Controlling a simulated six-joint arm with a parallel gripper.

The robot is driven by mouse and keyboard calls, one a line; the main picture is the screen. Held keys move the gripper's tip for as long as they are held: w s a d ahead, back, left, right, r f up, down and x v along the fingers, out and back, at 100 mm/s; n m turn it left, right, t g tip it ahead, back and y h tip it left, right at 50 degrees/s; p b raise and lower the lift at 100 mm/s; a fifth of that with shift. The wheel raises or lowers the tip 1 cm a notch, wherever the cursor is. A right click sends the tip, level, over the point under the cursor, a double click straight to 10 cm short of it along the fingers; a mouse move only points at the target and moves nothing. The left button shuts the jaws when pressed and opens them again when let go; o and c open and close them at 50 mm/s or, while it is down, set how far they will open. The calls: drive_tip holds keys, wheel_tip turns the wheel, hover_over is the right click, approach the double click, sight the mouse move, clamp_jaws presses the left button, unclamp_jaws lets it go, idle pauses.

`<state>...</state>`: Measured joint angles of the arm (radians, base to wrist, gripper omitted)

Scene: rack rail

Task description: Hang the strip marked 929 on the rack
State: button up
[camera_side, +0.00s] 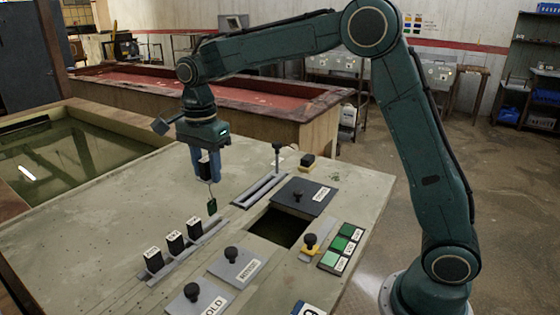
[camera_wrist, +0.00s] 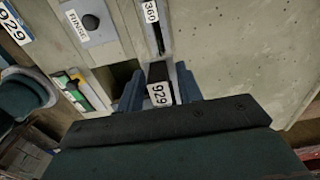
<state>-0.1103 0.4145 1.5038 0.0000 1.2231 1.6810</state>
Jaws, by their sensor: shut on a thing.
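My gripper (camera_side: 204,168) is shut on the black head of a strip (camera_side: 205,166), held upright above the table. Its white label reads 929 in the wrist view (camera_wrist: 160,94), between my two blue fingers. In the side view a thin strip hangs below the head and ends in a small dark green piece (camera_side: 211,206), clear of the tabletop. A grey rail (camera_side: 205,240) on the table carries three black strip heads (camera_side: 175,243) with white labels, too small to read there. In the wrist view a label reading 360 (camera_wrist: 150,11) shows ahead of my gripper.
A second grey rail (camera_side: 260,190) shows no strip heads. A dark lid (camera_side: 303,197) lies beside a square opening (camera_side: 278,228). Knobbed plates (camera_side: 236,266), green tiles (camera_side: 342,244) and a thin post (camera_side: 277,160) stand around. The table's left part is clear.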

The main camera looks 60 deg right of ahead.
sight(212, 214)
drive_tip(key=shift+a, duration=0.25)
drive_tip(key=shift+f, duration=0.6)
idle(0.3)
drive_tip(key=shift+f, duration=5.5)
drive_tip(key=o, duration=0.9)
